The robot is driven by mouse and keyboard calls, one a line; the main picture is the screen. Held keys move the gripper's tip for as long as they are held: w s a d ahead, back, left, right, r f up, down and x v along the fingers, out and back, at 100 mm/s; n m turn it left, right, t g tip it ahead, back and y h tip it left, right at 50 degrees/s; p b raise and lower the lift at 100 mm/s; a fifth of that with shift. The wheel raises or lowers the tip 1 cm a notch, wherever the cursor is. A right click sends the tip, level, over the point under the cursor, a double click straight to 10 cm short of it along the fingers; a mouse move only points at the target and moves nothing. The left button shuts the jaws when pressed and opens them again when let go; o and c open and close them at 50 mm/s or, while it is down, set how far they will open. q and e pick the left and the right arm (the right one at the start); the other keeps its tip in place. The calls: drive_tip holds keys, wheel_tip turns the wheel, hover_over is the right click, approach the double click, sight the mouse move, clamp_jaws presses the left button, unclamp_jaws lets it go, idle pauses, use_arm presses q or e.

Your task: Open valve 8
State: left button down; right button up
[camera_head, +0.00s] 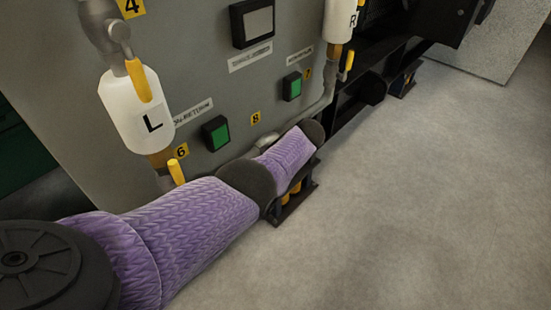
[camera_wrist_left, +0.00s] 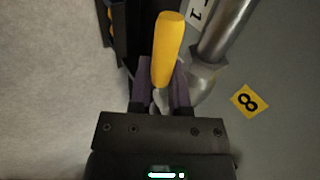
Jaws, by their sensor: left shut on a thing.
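The yellow handle of valve 8 (camera_wrist_left: 167,48) stands between the fingers of my left gripper (camera_wrist_left: 160,92) in the left wrist view. The gripper is shut on this handle, near its base. A metal valve body and pipe (camera_wrist_left: 212,62) lie just right of it. The yellow label 8 (camera_wrist_left: 248,100) is on the grey surface to the right, and it also shows on the panel in the head view (camera_head: 255,118). In the head view my purple left arm reaches from the lower left to the panel's base; its gripper and the valve 8 handle are hidden there. My right gripper is not in view.
A white bottle L (camera_head: 140,115) hangs on the panel, with a yellow lever (camera_head: 175,172) below it by label 6 (camera_head: 181,151). Bottle R (camera_head: 341,22) is farther right. Green buttons (camera_head: 215,133) sit on the panel. The grey floor (camera_head: 430,200) at right is clear.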

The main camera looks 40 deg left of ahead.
use_arm(q)
drive_tip(key=c, duration=0.6)
unclamp_jaws()
drive_tip(key=shift+w, duration=0.1)
